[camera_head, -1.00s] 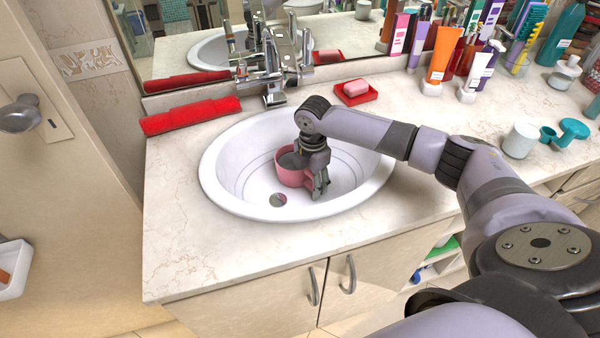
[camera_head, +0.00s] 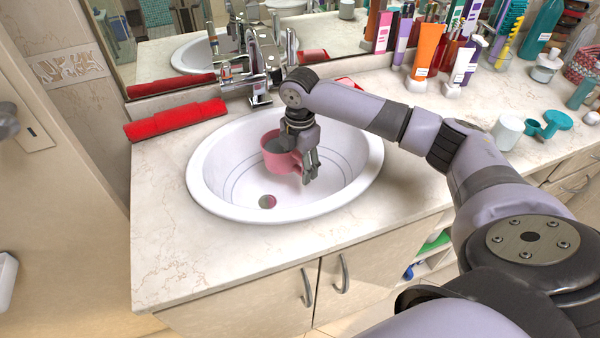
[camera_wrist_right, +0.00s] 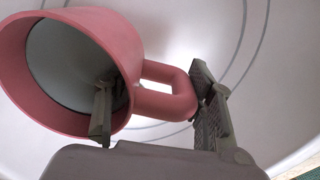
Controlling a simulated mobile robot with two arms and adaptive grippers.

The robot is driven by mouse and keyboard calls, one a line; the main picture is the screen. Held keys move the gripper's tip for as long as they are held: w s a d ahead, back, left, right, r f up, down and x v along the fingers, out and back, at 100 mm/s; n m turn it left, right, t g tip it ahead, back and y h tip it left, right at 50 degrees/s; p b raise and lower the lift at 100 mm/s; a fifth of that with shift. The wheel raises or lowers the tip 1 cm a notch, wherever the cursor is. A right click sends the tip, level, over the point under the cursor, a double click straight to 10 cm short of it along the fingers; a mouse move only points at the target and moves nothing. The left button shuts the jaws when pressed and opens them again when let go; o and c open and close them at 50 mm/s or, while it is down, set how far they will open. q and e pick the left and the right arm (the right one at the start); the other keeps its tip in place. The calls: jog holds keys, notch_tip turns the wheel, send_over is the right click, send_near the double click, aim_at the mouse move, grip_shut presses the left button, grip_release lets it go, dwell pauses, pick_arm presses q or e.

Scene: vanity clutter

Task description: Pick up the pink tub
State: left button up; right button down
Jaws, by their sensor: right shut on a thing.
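The pink tub (camera_head: 273,160), mug-shaped with a handle, is above the bowl of the white sink (camera_head: 215,185). My right gripper (camera_head: 308,172) reaches in from above right and is shut on the tub at its handle side. In the right wrist view, the tub (camera_wrist_right: 118,40) is tilted with its mouth toward the camera. There, one finger of the right gripper (camera_wrist_right: 157,118) is inside the tub and the other is outside, past the handle. Part of the tub is hidden behind the gripper in the head view. My left gripper is not in view.
The faucet (camera_head: 258,75) stands behind the sink, with a rolled red towel (camera_head: 175,122) to its left. Tubes and bottles, including an orange tube (camera_head: 426,50), crowd the back right. A white cup (camera_head: 507,132) stands at the right. The front counter is clear.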

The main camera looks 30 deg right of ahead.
aim_at(300, 153)
jog(key=shift+r, duration=2)
notch_tip(300, 153, up, 10)
jog(key=p, duration=0.9)
jog(key=shift+f+p, duration=0.25)
jog(key=shift+p, duration=0.1)
